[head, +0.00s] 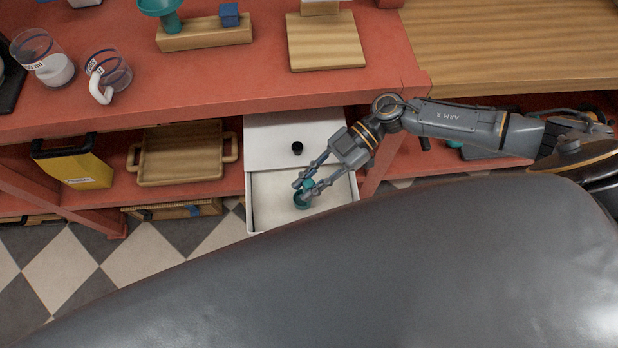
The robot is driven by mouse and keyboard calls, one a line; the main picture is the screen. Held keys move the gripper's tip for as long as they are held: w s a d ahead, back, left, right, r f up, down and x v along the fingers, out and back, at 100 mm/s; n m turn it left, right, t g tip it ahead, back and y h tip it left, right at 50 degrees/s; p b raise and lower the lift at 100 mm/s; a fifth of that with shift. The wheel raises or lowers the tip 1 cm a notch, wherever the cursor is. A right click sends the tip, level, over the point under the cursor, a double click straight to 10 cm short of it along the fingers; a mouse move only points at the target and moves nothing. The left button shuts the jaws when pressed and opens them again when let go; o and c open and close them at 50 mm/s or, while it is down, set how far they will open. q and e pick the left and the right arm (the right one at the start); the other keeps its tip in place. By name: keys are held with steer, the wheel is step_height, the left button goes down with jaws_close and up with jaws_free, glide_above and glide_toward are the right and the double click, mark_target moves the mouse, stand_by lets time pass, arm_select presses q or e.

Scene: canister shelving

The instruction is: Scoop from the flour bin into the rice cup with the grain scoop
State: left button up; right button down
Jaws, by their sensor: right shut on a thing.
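The flour bin (262,205) is a white open drawer below the red counter, with a pale floor inside. My right gripper (304,189) reaches down over its opening from the right. I cannot tell whether the scoop touches the flour or holds any. Two clear cups stand on the counter at upper left: a cup with white contents (56,70) and a cup with a white handle (108,72). Their labels are too small to tell which is the rice cup. My left gripper is out of view.
A white lid or panel with a black knob (297,148) stands behind the bin opening. A wooden tray (180,155) and a yellow box (75,168) sit on the lower shelf to the left. A wooden stand (204,33) and wooden board (325,42) are on the counter.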

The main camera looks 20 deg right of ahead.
steer(key=shift+f+b, duration=2.2)
steer(key=shift+f, duration=1.65)
steer(key=shift+r, duration=0.2)
step_height(320, 180, up, 16)
steer(key=p, duration=1.7)
steer(key=shift+r, duration=0.1)
